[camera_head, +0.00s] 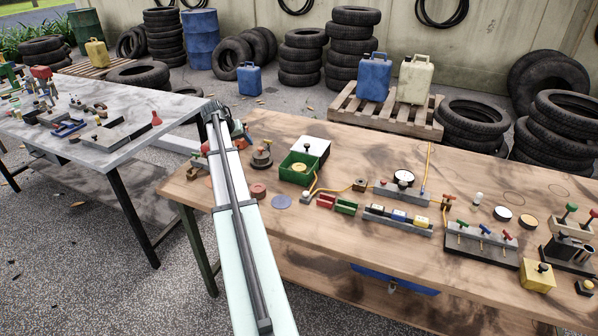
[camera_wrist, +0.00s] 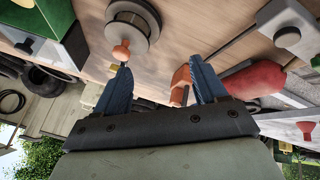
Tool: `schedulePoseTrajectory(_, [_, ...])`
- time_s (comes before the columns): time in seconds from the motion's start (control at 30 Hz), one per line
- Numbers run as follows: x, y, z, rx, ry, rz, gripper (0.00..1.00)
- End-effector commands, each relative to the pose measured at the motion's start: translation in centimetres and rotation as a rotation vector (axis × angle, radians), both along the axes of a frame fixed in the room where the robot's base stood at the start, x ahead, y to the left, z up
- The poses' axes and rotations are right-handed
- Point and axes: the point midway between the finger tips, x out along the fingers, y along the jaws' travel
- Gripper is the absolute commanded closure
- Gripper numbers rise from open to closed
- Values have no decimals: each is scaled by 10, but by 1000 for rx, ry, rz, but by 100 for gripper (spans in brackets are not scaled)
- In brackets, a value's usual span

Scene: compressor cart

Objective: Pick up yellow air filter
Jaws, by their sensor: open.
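No part in view is clearly marked as the yellow air filter. A yellow block with a dark knob (camera_head: 538,277) sits at the wooden table's right front. A round yellowish part (camera_head: 299,168) lies inside the green box (camera_head: 285,176). My gripper (camera_wrist: 160,65) is open at the table's left end, its blue fingers apart. An orange part (camera_wrist: 180,78) shows between the fingers, but nothing is gripped. A grey disc with an orange knob (camera_wrist: 122,50) is close beyond the left finger; it also stands left of the green box in the head view (camera_head: 262,158).
The wooden table (camera_head: 330,235) also holds red and green blocks, valve manifolds and a gauge. A red part (camera_wrist: 255,80) lies right of my fingers in the wrist view. A grey table (camera_head: 130,100) stands left. Tyres and a pallet (camera_head: 385,117) with cans are behind.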

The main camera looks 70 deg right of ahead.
Motion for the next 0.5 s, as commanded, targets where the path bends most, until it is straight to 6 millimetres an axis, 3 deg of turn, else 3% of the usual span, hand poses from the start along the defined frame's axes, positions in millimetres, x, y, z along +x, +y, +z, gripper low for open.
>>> schedulePoseTrajectory(0.03, [-25, -12, 5, 43, -24, -75, 29])
schedulePoseTrajectory(0.3, [-133, -40, 26, 283, -148, -435, 29])
schedulePoseTrajectory(0.5, [-195, -46, 45, 427, -215, -633, 29])
